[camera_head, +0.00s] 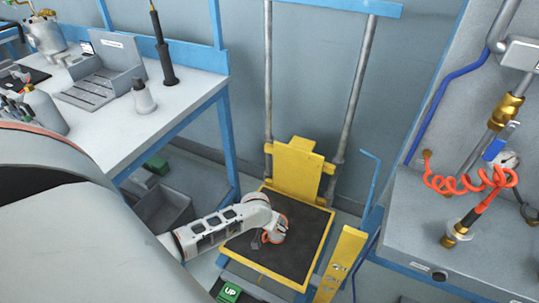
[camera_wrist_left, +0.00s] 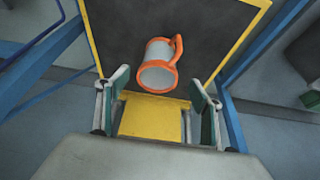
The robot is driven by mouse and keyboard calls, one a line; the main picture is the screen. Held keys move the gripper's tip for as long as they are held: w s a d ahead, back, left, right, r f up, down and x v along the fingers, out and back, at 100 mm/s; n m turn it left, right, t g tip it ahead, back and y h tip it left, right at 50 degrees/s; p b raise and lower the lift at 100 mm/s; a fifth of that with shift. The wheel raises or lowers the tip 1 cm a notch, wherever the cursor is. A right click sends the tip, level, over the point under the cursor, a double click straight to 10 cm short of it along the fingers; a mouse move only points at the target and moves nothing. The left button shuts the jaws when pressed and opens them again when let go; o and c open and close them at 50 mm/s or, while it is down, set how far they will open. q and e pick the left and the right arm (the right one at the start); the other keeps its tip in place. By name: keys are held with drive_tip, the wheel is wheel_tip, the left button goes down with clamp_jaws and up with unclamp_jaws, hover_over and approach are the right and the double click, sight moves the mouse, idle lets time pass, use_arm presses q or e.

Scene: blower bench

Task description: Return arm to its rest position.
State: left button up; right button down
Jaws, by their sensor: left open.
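My left arm (camera_head: 225,225) comes in from the left in the head view and reaches over the dark, yellow-edged platform (camera_head: 305,238). In the left wrist view my left gripper (camera_wrist_left: 158,82) is open, with its fingers spread and nothing between the pads. A white mug (camera_wrist_left: 150,55) with an orange rim and handle rests on the dark platform, in line with the gap between the fingers. I cannot tell how far off it is. In the head view the gripper is mostly hidden by the arm's end. My right gripper is in neither view.
A yellow back plate (camera_head: 297,168) and two upright posts stand behind the platform. A workbench (camera_head: 105,125) with a grey holder (camera_head: 102,75) is at left, above a grey bin (camera_head: 165,210). At right, a panel carries brass fittings and a coiled orange hose (camera_head: 470,180).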

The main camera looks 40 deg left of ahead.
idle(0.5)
